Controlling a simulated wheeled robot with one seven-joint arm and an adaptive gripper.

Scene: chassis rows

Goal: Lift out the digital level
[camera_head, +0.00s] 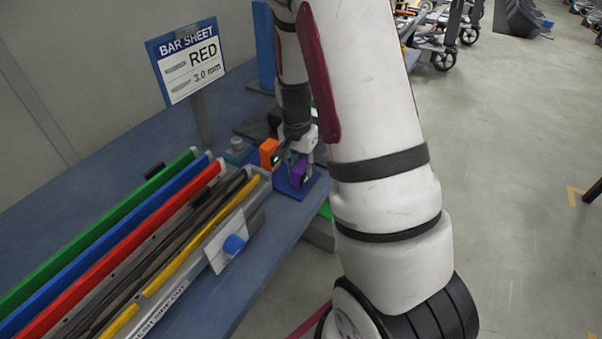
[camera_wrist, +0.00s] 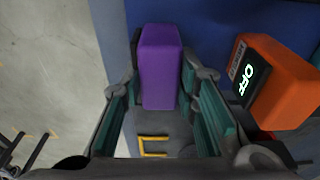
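A purple block-shaped device (camera_wrist: 160,65) stands between my gripper's fingers in the wrist view. In the head view the purple device (camera_head: 298,174) is on a blue pad, partly hidden by my gripper (camera_head: 297,158). An orange device (camera_wrist: 287,80) with a dark display reading "OFF" is to the right in the wrist view. It also shows in the head view (camera_head: 269,153), just left of my gripper. I cannot tell from any label which one is the digital level. My gripper (camera_wrist: 164,95) is open, its teal-padded fingers on either side of the purple device, with narrow gaps showing.
A bar rack (camera_head: 150,300) with green, blue, red, dark and yellow bars lies along the blue bench (camera_head: 240,293). A sign (camera_head: 188,62) reading "BAR SHEET RED 3.0 mm" stands behind. A grey-teal item (camera_head: 237,150) sits left of the orange device. Open floor lies right.

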